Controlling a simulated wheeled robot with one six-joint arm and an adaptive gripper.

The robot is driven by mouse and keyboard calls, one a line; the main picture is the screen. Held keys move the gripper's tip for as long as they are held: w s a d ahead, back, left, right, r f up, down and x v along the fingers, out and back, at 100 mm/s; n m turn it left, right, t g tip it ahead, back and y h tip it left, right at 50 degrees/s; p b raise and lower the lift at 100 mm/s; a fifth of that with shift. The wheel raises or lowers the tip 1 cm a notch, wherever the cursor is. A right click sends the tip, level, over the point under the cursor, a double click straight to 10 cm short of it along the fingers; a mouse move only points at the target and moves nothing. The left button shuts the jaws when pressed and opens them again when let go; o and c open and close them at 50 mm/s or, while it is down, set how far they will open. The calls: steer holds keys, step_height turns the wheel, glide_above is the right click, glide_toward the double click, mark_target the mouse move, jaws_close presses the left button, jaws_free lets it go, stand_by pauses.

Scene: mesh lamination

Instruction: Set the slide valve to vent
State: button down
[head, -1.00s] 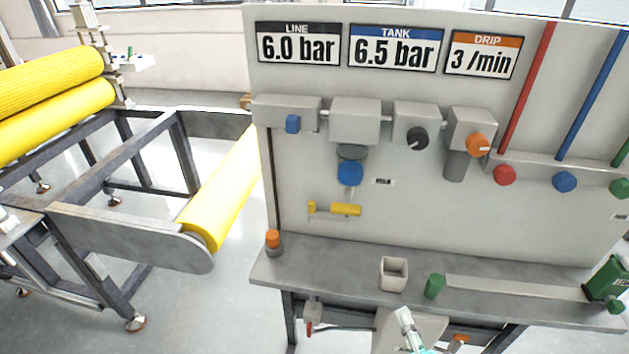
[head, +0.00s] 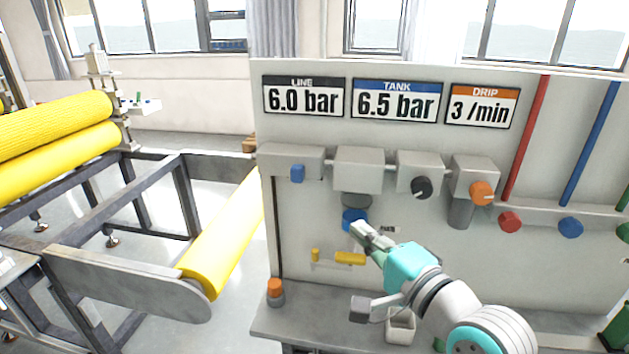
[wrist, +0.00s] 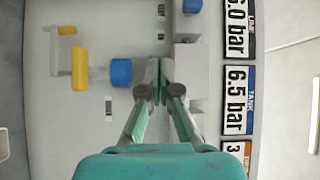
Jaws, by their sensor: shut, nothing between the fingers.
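In the wrist view the shut fingertips (wrist: 164,84) lie beside that knob (wrist: 121,73).
A yellow handle (head: 349,258) is just below my gripper. A black knob (head: 421,187), an orange knob (head: 481,192) and red and blue valve knobs lie to the right. A grey shelf (head: 275,322) runs below. Yellow rollers (head: 70,140) stand at the left.

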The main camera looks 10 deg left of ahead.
glide_toward(304, 173)
steer(key=d, duration=0.1)
steer(key=s+d, duration=0.1)
steer(key=d, duration=0.1)
steer(key=shift+s+d+f+g+y, duration=0.1)
steer(key=shift+s+f+g+y, duration=0.05)
steer(key=shift+s+g+y, duration=0.25)
steer(key=shift+w, duration=0.1)
steer(key=x, duration=1)
steer(key=a, duration=0.6)
steer(key=shift+a, duration=0.35)
